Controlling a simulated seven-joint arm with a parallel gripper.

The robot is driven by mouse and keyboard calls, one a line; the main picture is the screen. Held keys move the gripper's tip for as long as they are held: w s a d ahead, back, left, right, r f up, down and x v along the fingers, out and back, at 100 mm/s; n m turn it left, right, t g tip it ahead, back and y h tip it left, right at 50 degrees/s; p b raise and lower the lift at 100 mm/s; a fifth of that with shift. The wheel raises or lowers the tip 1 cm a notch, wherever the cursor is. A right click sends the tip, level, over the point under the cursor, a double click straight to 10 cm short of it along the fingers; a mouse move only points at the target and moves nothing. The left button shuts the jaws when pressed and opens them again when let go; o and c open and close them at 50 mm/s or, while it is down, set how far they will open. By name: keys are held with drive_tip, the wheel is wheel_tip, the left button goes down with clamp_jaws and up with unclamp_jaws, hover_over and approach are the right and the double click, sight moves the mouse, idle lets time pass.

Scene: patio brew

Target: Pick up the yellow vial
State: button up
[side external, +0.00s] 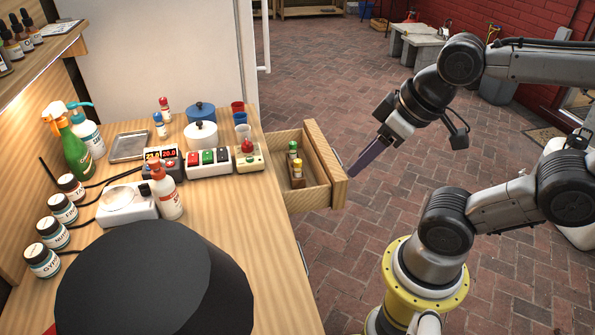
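The yellow vial (298,168) is small, with a yellow cap. It stands upright in what looks like a small brown holder inside the open wooden drawer (326,150). A green-capped vial (292,152) stands just behind it. My gripper (354,172) has purple-grey fingers that point down and left. It is outside the drawer, to the right of its front panel and apart from the vials. The fingers overlap in this view, so the gap between them is hidden. The lower parts of the vials are partly hidden.
The drawer front stands between my gripper and the vials. On the wooden counter (225,225) left of the drawer are a button box (208,163), a red-button box (248,158), pots, bottles and jars. A large black cylinder (150,280) fills the near counter.

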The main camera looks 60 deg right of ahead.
drive_tip(key=shift+o, duration=1.3)
